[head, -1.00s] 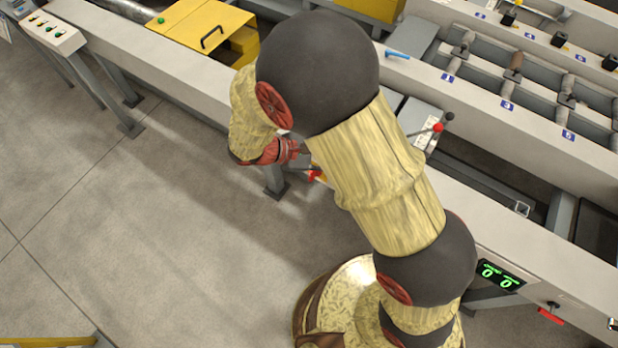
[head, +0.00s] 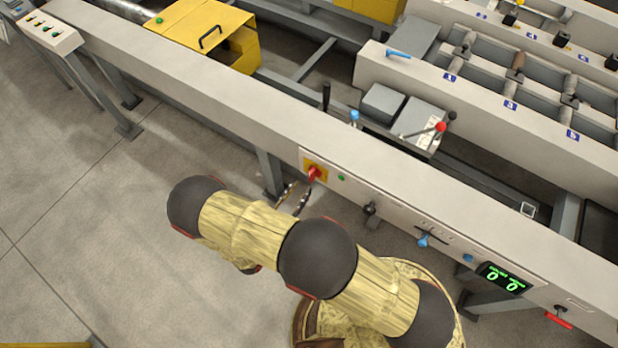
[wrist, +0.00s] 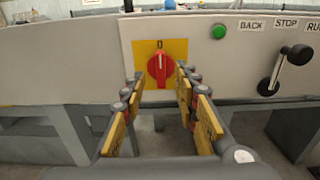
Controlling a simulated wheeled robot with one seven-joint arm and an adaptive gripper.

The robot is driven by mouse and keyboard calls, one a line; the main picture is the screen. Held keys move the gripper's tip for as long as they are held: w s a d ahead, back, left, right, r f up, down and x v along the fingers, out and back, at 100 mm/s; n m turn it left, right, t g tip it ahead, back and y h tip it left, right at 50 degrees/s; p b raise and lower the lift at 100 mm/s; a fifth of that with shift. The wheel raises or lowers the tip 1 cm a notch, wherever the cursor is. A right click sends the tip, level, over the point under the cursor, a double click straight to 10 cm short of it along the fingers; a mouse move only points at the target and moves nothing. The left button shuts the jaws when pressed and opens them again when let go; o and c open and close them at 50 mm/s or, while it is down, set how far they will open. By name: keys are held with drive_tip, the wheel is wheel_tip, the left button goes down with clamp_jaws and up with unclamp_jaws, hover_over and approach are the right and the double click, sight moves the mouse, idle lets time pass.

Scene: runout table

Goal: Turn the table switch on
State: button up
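The table switch (head: 314,173) is a red rotary knob on a yellow plate, set in the front face of the long grey table. In the wrist view the knob (wrist: 160,67) is straight ahead, its grip bar roughly upright under a small mark. My gripper (head: 296,196) is just in front of and below the switch in the head view. In the wrist view my gripper (wrist: 159,78) is open and empty, with one finger on each side of the knob. I cannot tell how much gap is left, but I see no contact.
A green button (wrist: 218,32) is right of the switch. Farther right is a black-knobbed lever (wrist: 285,68) under BACK and STOP labels, then a blue handle (head: 424,240) and a green display (head: 502,277). The floor left of my arm is clear.

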sight(310, 177)
drive_tip(key=shift+b+x, duration=0.5)
drive_tip(key=shift+x, duration=2.65)
drive_tip(key=shift+c, duration=0.8)
clamp_jaws()
